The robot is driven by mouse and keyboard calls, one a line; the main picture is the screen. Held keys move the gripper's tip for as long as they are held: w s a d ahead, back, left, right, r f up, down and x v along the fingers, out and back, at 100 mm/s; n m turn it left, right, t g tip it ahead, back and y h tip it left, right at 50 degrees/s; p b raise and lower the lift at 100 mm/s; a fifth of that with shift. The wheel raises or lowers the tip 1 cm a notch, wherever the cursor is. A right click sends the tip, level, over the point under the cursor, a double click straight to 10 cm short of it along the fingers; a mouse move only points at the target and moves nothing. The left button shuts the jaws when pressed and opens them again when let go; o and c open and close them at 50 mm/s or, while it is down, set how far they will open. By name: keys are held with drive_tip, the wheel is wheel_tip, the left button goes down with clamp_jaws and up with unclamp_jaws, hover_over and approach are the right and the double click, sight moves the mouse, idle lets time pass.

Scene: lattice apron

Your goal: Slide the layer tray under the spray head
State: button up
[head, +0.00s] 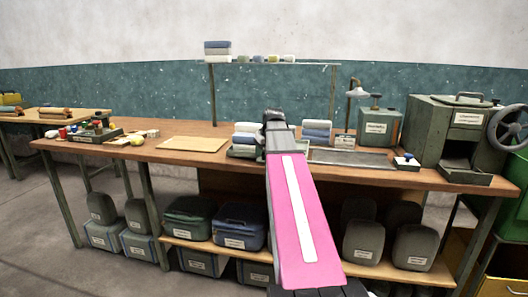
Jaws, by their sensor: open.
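The spray head (358,94) is a pale, downturned cone on a dark post at the back right of the long bench. A flat dark panel (352,157) lies on the bench below and in front of it. Folded cloth stacks stand left and right of my arm: a white and grey stack (246,134) on a low dark tray (241,152), and a blue and white stack (317,131). I cannot tell for sure which piece is the layer tray. My gripper (274,116) is open, small and dark, between the two stacks; my pink arm hides the bench below it.
A green box (376,127) and a large green press with a handwheel (460,130) stand at the right. A tan board (192,143) lies left of the stacks. A rack shelf (275,64) rises behind.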

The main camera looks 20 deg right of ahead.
clamp_jaws()
drive_tip(key=s+d, duration=0.7)
drive_tip(key=d, duration=0.3)
drive_tip(key=s+d, duration=0.7)
drive_tip(key=d, duration=0.4)
drive_tip(key=s+d, duration=0.7)
drive_tip(key=d, duration=0.3)
drive_tip(key=shift+s+d, duration=0.25)
drive_tip(key=shift+d, duration=0.15)
unclamp_jaws()
drive_tip(key=shift+d, duration=0.15)
drive_tip(key=v, duration=1)
drive_tip(key=shift+r, duration=0.35)
drive_tip(key=shift+s, duration=0.15)
